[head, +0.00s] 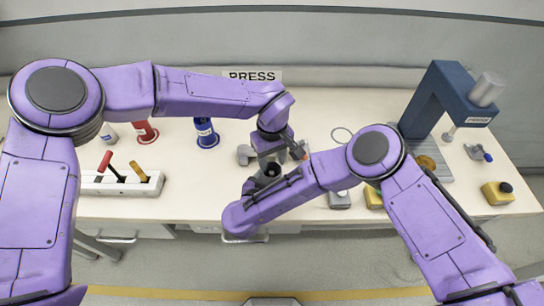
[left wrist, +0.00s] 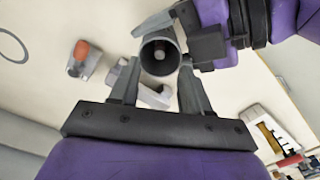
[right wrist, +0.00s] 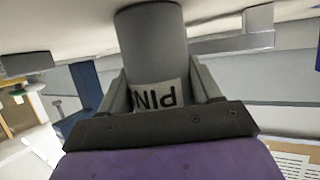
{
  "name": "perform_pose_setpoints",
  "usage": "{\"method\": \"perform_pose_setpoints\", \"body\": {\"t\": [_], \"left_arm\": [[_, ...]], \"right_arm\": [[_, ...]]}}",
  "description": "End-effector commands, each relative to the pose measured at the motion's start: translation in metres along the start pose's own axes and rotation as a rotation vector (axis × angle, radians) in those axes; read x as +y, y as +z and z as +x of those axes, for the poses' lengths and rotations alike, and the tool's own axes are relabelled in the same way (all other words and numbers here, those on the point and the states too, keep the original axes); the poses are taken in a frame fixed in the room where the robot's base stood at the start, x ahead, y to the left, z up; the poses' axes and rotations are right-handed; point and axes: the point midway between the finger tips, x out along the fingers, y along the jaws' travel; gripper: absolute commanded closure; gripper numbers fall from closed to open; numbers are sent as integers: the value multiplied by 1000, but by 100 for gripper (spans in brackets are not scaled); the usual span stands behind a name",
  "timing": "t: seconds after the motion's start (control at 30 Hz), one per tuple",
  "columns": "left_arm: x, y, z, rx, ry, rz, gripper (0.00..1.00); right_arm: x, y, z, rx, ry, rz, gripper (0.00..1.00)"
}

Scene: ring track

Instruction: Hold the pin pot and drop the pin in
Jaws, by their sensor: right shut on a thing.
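The pin pot is a grey cylinder (right wrist: 152,38) with an upside-down PIN label in the right wrist view. My right gripper (right wrist: 158,82) is shut on it from the side, near the table's front edge. The left wrist view looks into the pot's round opening (left wrist: 148,59), where a light round end, seemingly the pin (left wrist: 160,52), shows inside. My left gripper (head: 270,158) is above the pot. Its fingers (left wrist: 161,68) are apart, with nothing clearly gripped between them. How deep the pin sits cannot be told.
A white rack (head: 90,185) with handled tools, a red stand (head: 145,132) and a blue stand (head: 207,134) are at left. A blue press (head: 425,100) and a yellow block (head: 495,193) are at right. Small grey parts lie near my left gripper.

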Motion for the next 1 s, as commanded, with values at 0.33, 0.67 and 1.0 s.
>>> {"method": "perform_pose_setpoints", "body": {"t": [0.33, 0.67, 1.0], "left_arm": [[0, 0, 0, 0, 0, 0, 54], [0, 0, -10, 1, 1, -2, 54], [0, 0, -65, 1, 1, -1, 54]], "right_arm": [[0, 0, 0, 0, 0, 0, 58], [0, 0, 0, 0, 0, 0, 58], [0, 0, 0, 0, 0, 0, 58]]}}
